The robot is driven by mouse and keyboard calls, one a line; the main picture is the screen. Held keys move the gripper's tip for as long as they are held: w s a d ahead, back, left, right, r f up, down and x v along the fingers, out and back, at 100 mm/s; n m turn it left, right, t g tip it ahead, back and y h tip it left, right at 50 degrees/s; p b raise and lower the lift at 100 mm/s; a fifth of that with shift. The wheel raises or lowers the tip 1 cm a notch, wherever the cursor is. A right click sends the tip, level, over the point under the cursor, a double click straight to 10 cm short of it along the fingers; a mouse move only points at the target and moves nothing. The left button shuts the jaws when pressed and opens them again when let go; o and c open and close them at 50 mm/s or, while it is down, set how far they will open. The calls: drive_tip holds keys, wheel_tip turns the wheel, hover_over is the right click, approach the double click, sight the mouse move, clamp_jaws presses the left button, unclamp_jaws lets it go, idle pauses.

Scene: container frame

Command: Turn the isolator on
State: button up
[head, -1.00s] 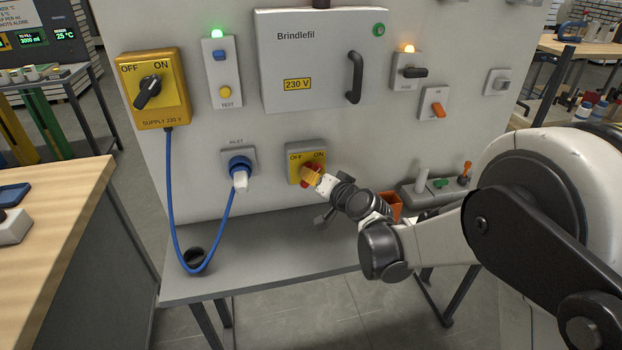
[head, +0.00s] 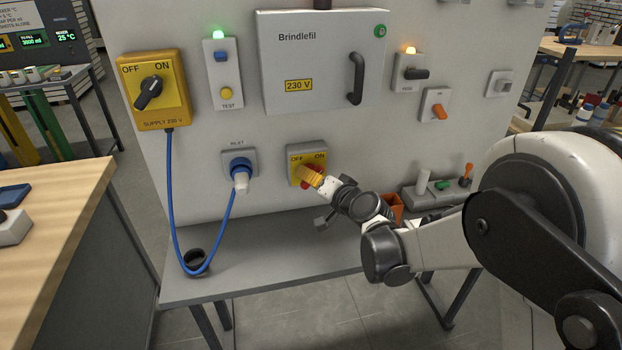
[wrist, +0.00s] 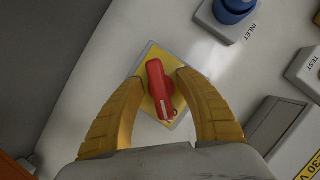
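The isolator is a yellow square plate (head: 294,157) marked OFF on the left and ON on the right, low on the grey panel. Its red handle (wrist: 159,85) shows clearly in the wrist view. The handle's white-marked end points toward my palm in that view, which is up and right on the panel, toward the ON side. My gripper (wrist: 160,82) has its two yellow fingers on either side of the handle. Narrow gaps show between fingers and handle, so it looks open around it. In the head view, my gripper (head: 308,176) hides most of the handle.
A blue inlet plug (head: 240,170) with a blue cable sits left of the isolator. A yellow supply switch (head: 152,90) is at the upper left. A cabinet (head: 325,60) with a handle is above. An orange bin (head: 396,206) stands close to my wrist, at right.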

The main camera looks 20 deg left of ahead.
drive_tip(key=shift+d, duration=0.1)
drive_tip(key=v, duration=1.2)
drive_tip(key=shift+r, duration=0.1)
drive_tip(key=s+d+g+h, duration=0.1)
drive_tip(key=s+d+h, duration=0.2)
drive_tip(key=s+d, duration=0.4)
drive_tip(key=s+d+g+h, duration=0.1)
drive_tip(key=s+d+h, duration=0.3)
drive_tip(key=d, duration=1)
drive_tip(key=s+d+g+h, duration=0.1)
drive_tip(key=s+d+h, duration=0.3)
drive_tip(key=s+d, duration=0.7)
drive_tip(key=shift+d, duration=0.25)
